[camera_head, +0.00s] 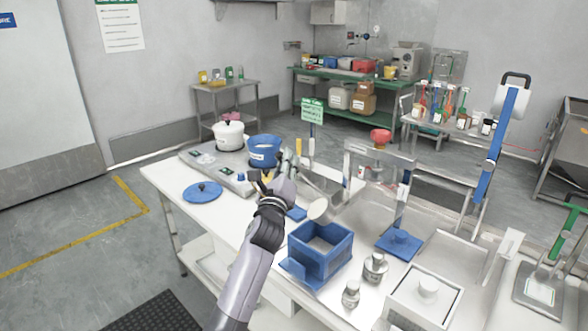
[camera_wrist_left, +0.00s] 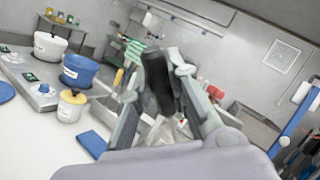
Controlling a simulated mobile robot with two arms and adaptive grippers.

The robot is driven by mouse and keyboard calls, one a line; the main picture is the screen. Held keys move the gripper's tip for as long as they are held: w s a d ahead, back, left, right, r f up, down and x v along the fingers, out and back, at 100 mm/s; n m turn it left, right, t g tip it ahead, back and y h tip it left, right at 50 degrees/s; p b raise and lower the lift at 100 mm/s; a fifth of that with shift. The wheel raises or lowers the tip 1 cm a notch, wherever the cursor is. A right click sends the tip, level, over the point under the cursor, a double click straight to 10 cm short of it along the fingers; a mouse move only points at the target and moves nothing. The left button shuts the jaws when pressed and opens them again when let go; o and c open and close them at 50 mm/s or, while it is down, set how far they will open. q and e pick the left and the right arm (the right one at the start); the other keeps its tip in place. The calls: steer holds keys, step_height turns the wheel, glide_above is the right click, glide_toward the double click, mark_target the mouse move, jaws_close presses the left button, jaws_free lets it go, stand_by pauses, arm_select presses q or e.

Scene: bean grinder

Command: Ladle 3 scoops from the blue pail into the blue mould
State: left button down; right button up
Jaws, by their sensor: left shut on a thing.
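The blue pail (camera_head: 263,158) stands on the hotplate unit at the back left of the table, with pale contents in its top. It also shows in the wrist view (camera_wrist_left: 78,76). The blue mould (camera_head: 321,262) is an open square box at the table's front middle, with a pale inside. My left gripper (camera_head: 285,172) is shut on the ladle, between the pail and the mould. The ladle's round bowl (camera_head: 318,208) hangs just behind the mould and looks pale. In the wrist view a dark handle lies between the fingers (camera_wrist_left: 165,82). My right gripper is out of view.
A white pot (camera_head: 229,135) stands left of the pail. A blue lid (camera_head: 202,192) lies on the table's left. Metal weights (camera_head: 375,267) stand right of the mould, near a white scale (camera_head: 425,295). A metal frame (camera_head: 378,160) rises behind the mould.

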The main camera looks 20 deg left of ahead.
arm_select(q)
steer(key=s+a+f+n+y+b, duration=0.3)
steer(key=a+f+n+b, duration=0.3)
steer(key=b, duration=0.5)
steer(key=shift+s+f+n+y, duration=0.25)
steer(key=shift+s+n+y, duration=0.05)
steer(key=shift+n, duration=0.6)
